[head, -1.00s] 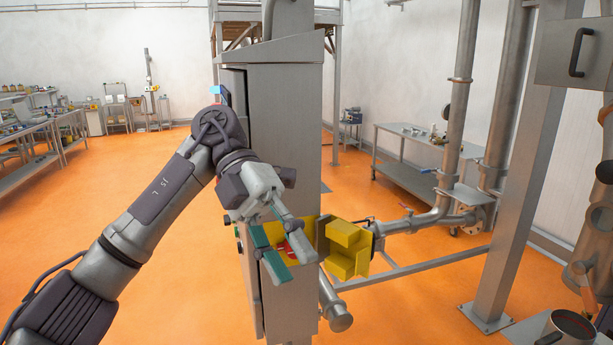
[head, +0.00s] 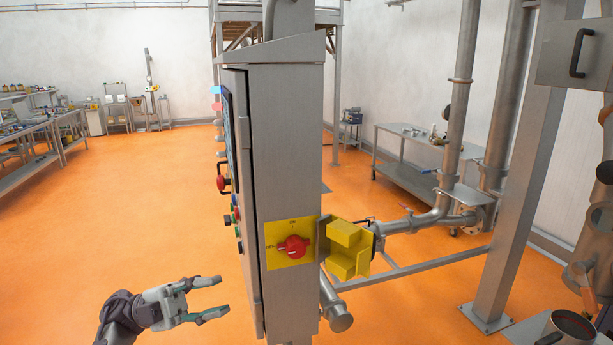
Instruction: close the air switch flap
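The air switch is a red rotary knob (head: 293,247) on a yellow plate (head: 273,259), on the side of a grey steel cabinet. OFF and ON marks show beside and above the knob. The yellow flap (head: 343,236) is a box-shaped cover standing swung open to the right of the plate, so the knob is uncovered. My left gripper (head: 224,297) is at the lower left, in front of and left of the cabinet, clear of the flap and knob. Its two fingers are apart with nothing between them. My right gripper is not in view.
The cabinet (head: 289,150) has a red emergency button (head: 222,183) and small buttons on its left face. Steel pipes (head: 415,222) and a frame post (head: 513,190) stand right of the flap. The orange floor around my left gripper is clear.

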